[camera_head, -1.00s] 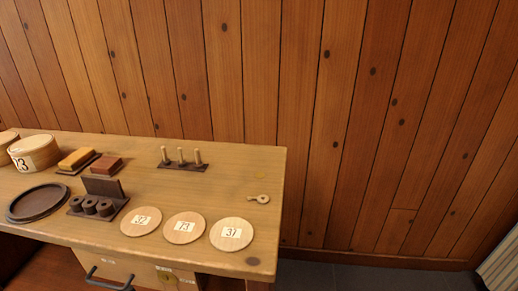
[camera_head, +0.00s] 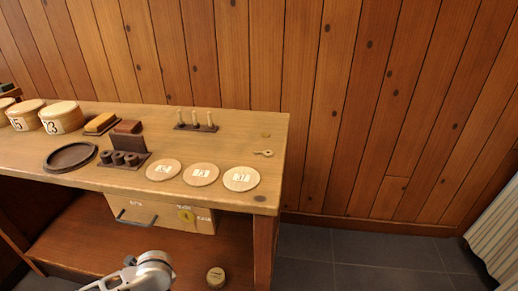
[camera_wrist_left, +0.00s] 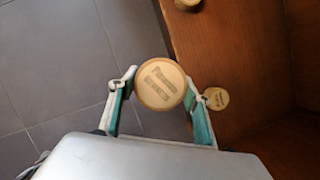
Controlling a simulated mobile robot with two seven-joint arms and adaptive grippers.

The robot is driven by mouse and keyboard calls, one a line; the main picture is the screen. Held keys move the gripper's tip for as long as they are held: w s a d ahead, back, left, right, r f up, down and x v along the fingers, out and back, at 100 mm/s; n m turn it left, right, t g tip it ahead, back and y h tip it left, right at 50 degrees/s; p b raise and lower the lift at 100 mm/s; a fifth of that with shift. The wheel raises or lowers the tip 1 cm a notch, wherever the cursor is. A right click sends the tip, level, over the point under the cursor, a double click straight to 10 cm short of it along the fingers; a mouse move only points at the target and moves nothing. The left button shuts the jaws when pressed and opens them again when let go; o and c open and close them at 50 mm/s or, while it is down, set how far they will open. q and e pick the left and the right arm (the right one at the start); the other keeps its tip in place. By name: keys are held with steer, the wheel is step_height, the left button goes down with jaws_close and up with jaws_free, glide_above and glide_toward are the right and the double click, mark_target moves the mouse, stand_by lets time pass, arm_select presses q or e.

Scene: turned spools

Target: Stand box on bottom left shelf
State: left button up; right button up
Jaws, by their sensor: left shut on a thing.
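My left gripper (camera_wrist_left: 160,80) is shut on a small round wooden box (camera_wrist_left: 160,88) with dark marks like "11" on its pale lid. The lid faces the wrist camera, and the box's sides are mostly hidden. In the head view a grey part of my left arm shows at the bottom edge, but the held box does not show there. The reddish bottom shelf (camera_head: 90,233) lies under the bench; its wood also shows at the right of the wrist view (camera_wrist_left: 235,45). My right gripper is in neither view.
A small round box (camera_head: 215,277) stands near the shelf's front, by the bench leg (camera_head: 264,245). The benchtop (camera_head: 225,150) holds discs, pegs, a spool rack and round boxes. Dark tiled floor lies right.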

arm_select(q)
steer(key=s+d+r+n+g+h, duration=0.1)
steer(key=s+d+r+n+g, duration=0.1)
steer(key=r+n, duration=0.6)
steer(key=s+d+r+n+g+h, duration=0.1)
steer(key=d+r+n, duration=0.4)
steer(key=r, duration=1.1)
steer(key=s+d+r+n+g+h, duration=0.1)
steer(key=s+d+r+n+g, duration=0.2)
steer(key=r+n, duration=0.8)
steer(key=s+r+g, duration=0.1)
steer(key=s, duration=0.1)
steer(key=shift+s+d+n+h, duration=0.25)
steer(key=shift+s+n+h, duration=0.05)
steer(key=shift+n+h, duration=0.1)
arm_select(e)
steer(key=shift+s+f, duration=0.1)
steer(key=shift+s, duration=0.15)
